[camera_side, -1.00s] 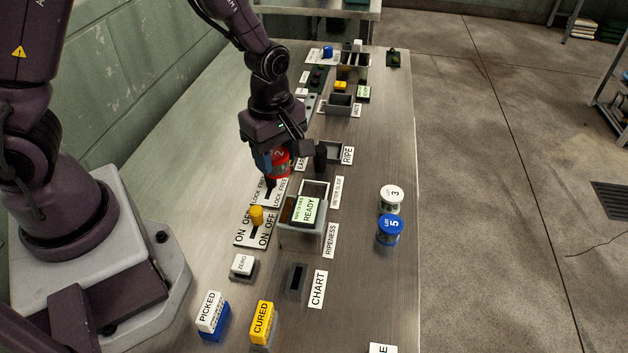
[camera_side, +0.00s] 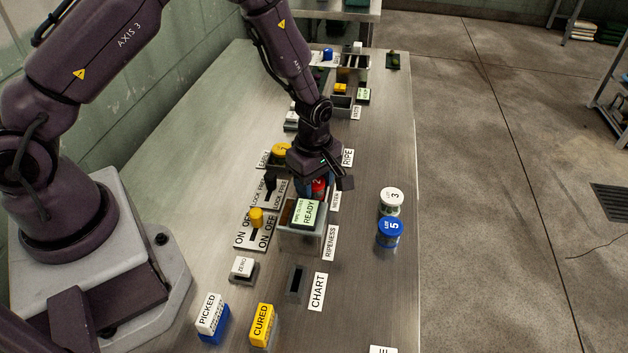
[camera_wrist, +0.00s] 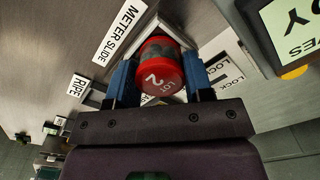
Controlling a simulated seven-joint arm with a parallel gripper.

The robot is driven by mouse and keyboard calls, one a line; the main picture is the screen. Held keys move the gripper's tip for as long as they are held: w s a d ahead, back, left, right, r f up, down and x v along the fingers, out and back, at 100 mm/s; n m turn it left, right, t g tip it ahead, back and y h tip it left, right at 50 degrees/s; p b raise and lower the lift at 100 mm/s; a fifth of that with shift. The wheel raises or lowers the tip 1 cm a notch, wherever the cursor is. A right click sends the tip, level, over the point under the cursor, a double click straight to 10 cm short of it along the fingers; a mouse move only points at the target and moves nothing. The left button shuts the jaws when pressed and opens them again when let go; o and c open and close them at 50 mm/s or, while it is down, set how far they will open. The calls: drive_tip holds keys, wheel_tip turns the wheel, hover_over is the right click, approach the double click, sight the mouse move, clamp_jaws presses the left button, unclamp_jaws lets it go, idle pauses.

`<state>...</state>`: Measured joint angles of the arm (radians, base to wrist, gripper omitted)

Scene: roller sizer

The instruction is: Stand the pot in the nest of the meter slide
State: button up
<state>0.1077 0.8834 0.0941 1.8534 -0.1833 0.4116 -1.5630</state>
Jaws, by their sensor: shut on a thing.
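The pot is a jar with a red lid marked "LOT 2" (camera_wrist: 160,70), held between the blue fingers of my gripper (camera_wrist: 161,82) in the wrist view. In the side view the red lid (camera_side: 319,187) shows only in part beneath my gripper (camera_side: 318,188). My gripper is shut on the pot, behind the READY display. The meter slide's label (camera_wrist: 119,34) is beside the pot in the wrist view. A pale-edged part (camera_wrist: 150,24) shows behind the pot. The pot's base and the nest are hidden, so I cannot tell whether they touch.
The READY display box (camera_side: 306,217) stands just in front of my gripper. The lock lever (camera_side: 270,183) and yellow-knobbed ON/OFF switch (camera_side: 256,219) are to the left. A white-lidded pot (camera_side: 391,202) and blue-lidded pot (camera_side: 389,232) stand right.

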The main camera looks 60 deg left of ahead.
drive_tip(key=o, duration=0.9)
drive_tip(key=shift+f, duration=0.1)
wheel_tip(320, 180, up, 13)
wheel_tip(320, 180, up, 8)
drive_tip(key=f+m+t, duration=0.1)
drive_tip(key=m, duration=0.3)
hover_over(314, 182)
drive_tip(key=s, duration=0.3)
drive_tip(key=s+r+m+t, duration=0.1)
drive_tip(key=s+r+m, duration=0.3)
drive_tip(key=s+m, duration=0.1)
drive_tip(key=s+a+r+m+t, duration=0.1)
drive_tip(key=s+r+m+t, duration=0.1)
drive_tip(key=s+r+m, duration=0.2)
drive_tip(key=s+r+m+t, duration=0.1)
drive_tip(key=s+r+m, duration=0.3)
drive_tip(key=s+m, duration=0.2)
drive_tip(key=shift+s+a+r+t, duration=0.15)
drive_tip(key=shift+s+r+t, duration=0.2)
drive_tip(key=shift+s, duration=0.45)
drive_tip(key=shift+r, duration=0.1)
